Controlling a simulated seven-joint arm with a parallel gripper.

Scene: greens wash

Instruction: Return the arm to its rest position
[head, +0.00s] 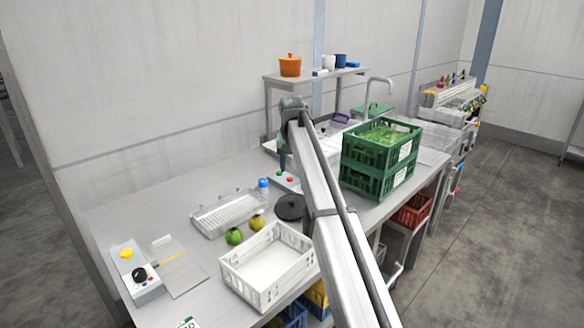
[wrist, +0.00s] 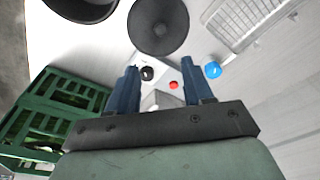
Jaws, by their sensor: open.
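My arm reaches from the lower right of the head view over the steel counter (head: 150,195). My gripper (head: 284,163) points down above the middle of the counter, near a small box with red and green buttons (head: 288,181). In the wrist view my gripper (wrist: 163,84) has its two dark blue fingers spread apart with nothing held between them. The box's red button (wrist: 174,85) and a black knob (wrist: 147,73) show beyond the gap. Whether the fingers touch anything is not clear.
Two stacked green crates (head: 364,176) with leaves on top stand right of my arm. A black disc (head: 290,207), blue-capped bottle (head: 263,186), white crate (head: 266,268), draining tray (head: 228,212) and round green produce (head: 234,237) lie around it. A shelf (head: 315,76) and tap (head: 381,80) stand behind.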

